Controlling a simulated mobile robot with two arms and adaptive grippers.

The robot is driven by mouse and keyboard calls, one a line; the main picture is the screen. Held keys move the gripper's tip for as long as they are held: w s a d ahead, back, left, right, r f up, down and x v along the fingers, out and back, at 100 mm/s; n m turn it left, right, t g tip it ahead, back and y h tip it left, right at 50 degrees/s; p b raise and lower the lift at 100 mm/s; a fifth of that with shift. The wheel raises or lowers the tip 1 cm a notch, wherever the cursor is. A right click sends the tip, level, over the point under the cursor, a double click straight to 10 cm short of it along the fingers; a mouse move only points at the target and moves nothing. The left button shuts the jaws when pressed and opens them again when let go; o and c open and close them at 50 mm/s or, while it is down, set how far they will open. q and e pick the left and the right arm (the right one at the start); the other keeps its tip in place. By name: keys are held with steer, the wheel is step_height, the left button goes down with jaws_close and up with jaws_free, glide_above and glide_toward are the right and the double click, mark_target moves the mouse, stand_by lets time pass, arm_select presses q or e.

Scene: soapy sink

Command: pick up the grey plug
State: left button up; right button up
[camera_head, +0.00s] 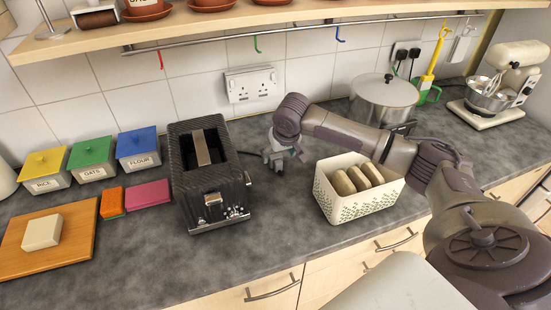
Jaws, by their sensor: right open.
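My right arm reaches in from the right over the counter, behind the white basket. Its gripper (276,163) points down at the counter just right of the black toaster (211,170), with its jaws open. A dark cable (249,154) runs from the toaster side toward the fingers. I cannot make out the grey plug clearly; the small shapes at the fingertips blend together, and the gripper may cover it. My left gripper is not in view.
A white basket (345,208) with bread stands right of the gripper. A steel pot (384,98) stands behind my arm. A white double socket (251,84) is on the tiled wall. A cutting board (70,255) lies at left. The front middle counter is clear.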

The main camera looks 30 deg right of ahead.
mark_target(278, 160)
steer(key=shift+w+d+f, duration=0.15)
steer(key=shift+w+f, duration=0.1)
steer(key=shift+f, duration=0.3)
steer(key=shift+w+f, duration=0.15)
steer(key=shift+f, duration=0.15)
steer(key=shift+w+d+f+p, duration=0.3)
steer(key=shift+f+p, duration=0.1)
steer(key=shift+f, duration=0.1)
steer(key=shift+w+d+f+p, duration=0.2)
steer(key=shift+w+f+p, duration=0.1)
steer(key=shift+f+p, duration=0.15)
steer(key=shift+x, duration=1.25)
steer(key=shift+w+f, duration=0.1)
steer(key=shift+f, duration=0.1)
steer(key=c, duration=1.2)
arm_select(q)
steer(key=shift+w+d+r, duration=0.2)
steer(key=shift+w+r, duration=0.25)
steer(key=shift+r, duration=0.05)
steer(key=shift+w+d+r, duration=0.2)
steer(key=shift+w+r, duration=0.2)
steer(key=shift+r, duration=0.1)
